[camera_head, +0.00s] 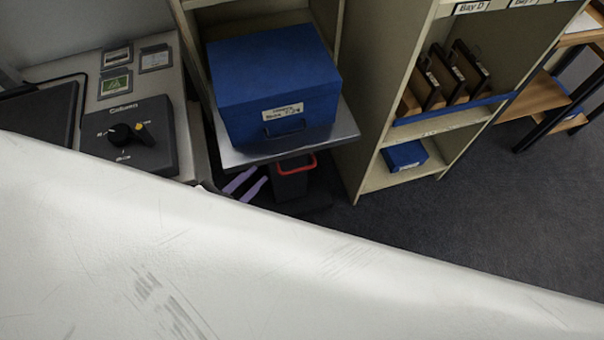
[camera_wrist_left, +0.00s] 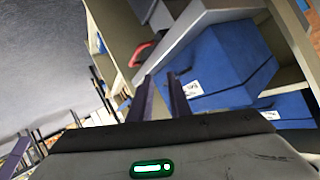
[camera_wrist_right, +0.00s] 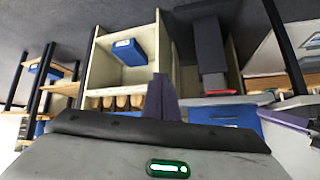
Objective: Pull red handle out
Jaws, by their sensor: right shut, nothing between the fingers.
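The red handle (camera_head: 296,164) is a loop on a dark piece under the grey shelf board, right of my left gripper in the head view. It also shows in the left wrist view (camera_wrist_left: 143,52), just past the fingertips, and in the right wrist view (camera_wrist_right: 220,92). My left gripper (camera_head: 258,175) has purple fingers that stand apart with nothing between them; the gap shows in the left wrist view (camera_wrist_left: 161,76). The fingers are near the handle but apart from it. My right gripper (camera_wrist_right: 160,80) is shut and empty; it is not in the head view.
A blue archival box (camera_head: 275,85) sits on the grey shelf board (camera_head: 340,120) above the handle. A desk with a black control box (camera_head: 130,140) stands left. A shelf unit (camera_head: 365,165) with brown folders stands right. My own white body hides the lower head view.

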